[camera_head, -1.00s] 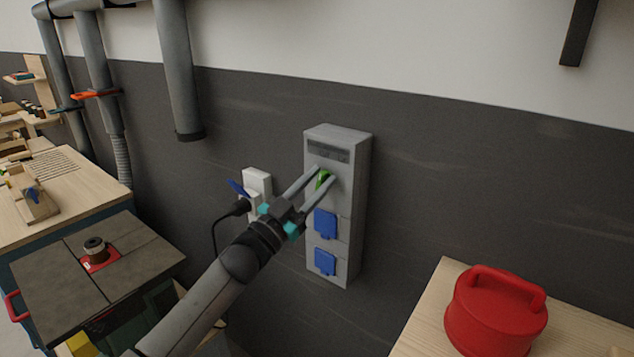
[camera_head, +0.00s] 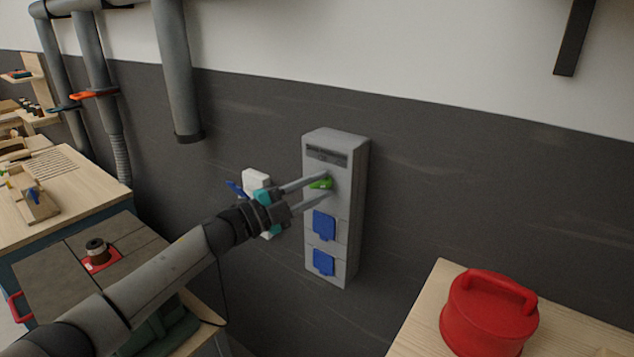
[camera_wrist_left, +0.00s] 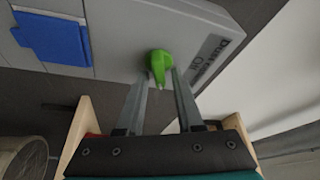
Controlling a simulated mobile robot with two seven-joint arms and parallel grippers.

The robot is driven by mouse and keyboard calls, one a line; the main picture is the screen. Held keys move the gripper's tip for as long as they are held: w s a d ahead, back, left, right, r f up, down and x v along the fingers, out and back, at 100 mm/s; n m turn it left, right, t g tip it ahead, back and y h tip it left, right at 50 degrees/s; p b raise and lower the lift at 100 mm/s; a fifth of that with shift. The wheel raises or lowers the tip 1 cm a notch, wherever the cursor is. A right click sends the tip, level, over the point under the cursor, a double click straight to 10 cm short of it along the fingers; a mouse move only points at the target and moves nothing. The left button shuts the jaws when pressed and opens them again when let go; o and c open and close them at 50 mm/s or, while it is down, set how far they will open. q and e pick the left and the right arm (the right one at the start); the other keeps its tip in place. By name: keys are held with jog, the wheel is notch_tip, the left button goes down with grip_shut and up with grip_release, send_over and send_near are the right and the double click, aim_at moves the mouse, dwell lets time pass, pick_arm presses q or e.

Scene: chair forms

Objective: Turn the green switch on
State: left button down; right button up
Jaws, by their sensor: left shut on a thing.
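The green switch (camera_head: 320,184) is a small lever on the front of a grey wall box (camera_head: 354,222). Its handle lies nearly level in the head view, pointing left. My left gripper (camera_head: 326,188) reaches it from the left, one finger above and one below, and is shut on it. In the left wrist view the green switch (camera_wrist_left: 158,64) sits between the tips of the two fingers (camera_wrist_left: 160,82), its handle pointing back towards the gripper. A label beside it is only partly readable. My right gripper is not in view.
Two blue socket covers (camera_head: 324,225) are on the box below the switch. A white wall socket (camera_head: 256,179) with a blue part is behind my left gripper. A red round container (camera_head: 488,318) stands on a wooden table at the lower right. A workbench (camera_head: 80,205) is at the left.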

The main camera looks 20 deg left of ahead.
pick_arm(q)
jog(key=m+g+p, duration=0.1)
jog(key=m+p, duration=0.1)
jog(key=m, duration=0.2)
jog(key=shift+y, duration=0.4)
jog(key=shift+f, duration=0.15)
jog(key=c, duration=0.9)
grip_release()
jog(key=shift+o, duration=0.2)
jog(key=shift+s+a, duration=0.1)
jog(key=b+v, duration=0.3)
jog(key=v, duration=1.2)
jog(key=shift+r+b, duration=0.25)
jog(key=shift+b, duration=0.05)
jog(key=shift+a, duration=0.15)
